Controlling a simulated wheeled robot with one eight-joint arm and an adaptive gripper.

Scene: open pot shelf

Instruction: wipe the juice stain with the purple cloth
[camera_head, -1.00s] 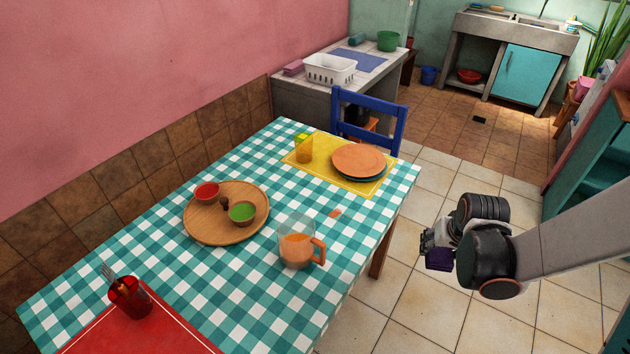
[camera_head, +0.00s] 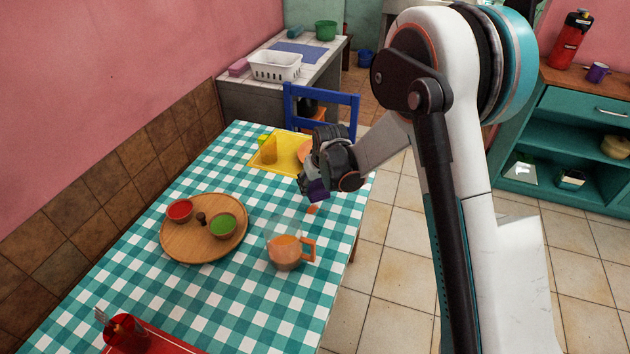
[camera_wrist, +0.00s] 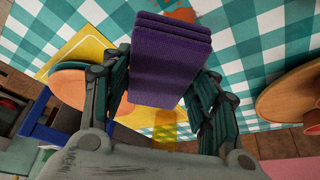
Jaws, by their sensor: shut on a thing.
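My gripper (camera_head: 312,186) is shut on the folded purple cloth (camera_head: 318,190) and holds it above the far right part of the checked table. In the wrist view the cloth (camera_wrist: 170,62) sits between the two fingers. The orange juice stain (camera_head: 312,208) lies on the tablecloth just below the cloth in the head view. In the wrist view the stain (camera_wrist: 184,14) shows past the cloth's far edge, partly hidden by it. The cloth looks apart from the table, though the exact height is hard to tell.
A juice jug (camera_head: 287,254) stands nearer me than the stain. A round wooden tray (camera_head: 190,245) with bowls is to the left. A yellow placemat (camera_head: 262,160) with a glass and plates lies behind my gripper. A blue chair (camera_head: 345,99) stands at the far table end.

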